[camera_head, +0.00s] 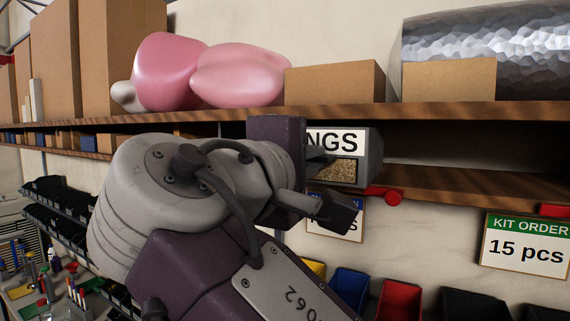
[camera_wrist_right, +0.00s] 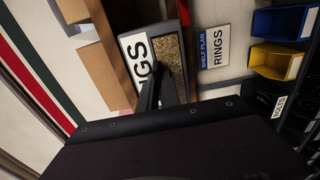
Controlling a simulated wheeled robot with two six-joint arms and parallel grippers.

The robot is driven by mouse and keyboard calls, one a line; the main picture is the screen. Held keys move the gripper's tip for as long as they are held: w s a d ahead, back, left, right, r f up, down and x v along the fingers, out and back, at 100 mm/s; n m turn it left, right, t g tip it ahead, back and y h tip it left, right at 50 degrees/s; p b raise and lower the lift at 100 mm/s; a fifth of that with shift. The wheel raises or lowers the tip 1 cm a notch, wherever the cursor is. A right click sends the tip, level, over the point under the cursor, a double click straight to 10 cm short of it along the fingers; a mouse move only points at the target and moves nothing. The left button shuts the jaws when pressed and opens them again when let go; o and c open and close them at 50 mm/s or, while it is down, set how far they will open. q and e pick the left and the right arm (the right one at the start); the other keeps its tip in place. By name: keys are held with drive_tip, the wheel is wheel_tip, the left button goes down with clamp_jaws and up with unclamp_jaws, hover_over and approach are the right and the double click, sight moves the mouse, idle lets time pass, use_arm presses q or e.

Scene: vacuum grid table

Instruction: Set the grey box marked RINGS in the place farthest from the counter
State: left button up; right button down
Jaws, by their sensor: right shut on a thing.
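The grey box marked RINGS (camera_head: 371,158) is at the lower shelf's front, partly hidden by my right gripper; only "NGS" of its label shows. A window below the label shows small tan contents. My right gripper (camera_head: 330,188) is shut on the box. In the right wrist view the dark fingers (camera_wrist_right: 160,92) reach the face of the box (camera_wrist_right: 184,14). The lower shelf (camera_head: 460,184) runs behind it; whether the box rests on the shelf or hangs just above it, I cannot tell. My left gripper is not in view.
The upper shelf (camera_head: 440,112) holds pink rounded objects (camera_head: 240,75), cardboard boxes (camera_head: 335,82) and a silver roll (camera_head: 490,45). The lower shelf right of the box looks empty. A SHELF PLAN RINGS sign (camera_wrist_right: 214,46), a 15 pcs sign (camera_head: 526,245) and coloured bins (camera_head: 400,298) are below.

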drive_tip(key=x, duration=1)
drive_tip(key=shift+w+d+p, duration=0.15)
drive_tip(key=shift+d+p, duration=0.2)
drive_tip(key=shift+d, duration=0.2)
drive_tip(key=shift+f, duration=0.2)
drive_tip(key=shift+a, duration=0.1)
drive_tip(key=c, duration=1.5)
unclamp_jaws()
drive_tip(key=b+v, duration=0.1)
drive_tip(key=v, duration=0.8)
drive_tip(key=shift+s+a, duration=0.15)
drive_tip(key=shift+s, duration=0.1)
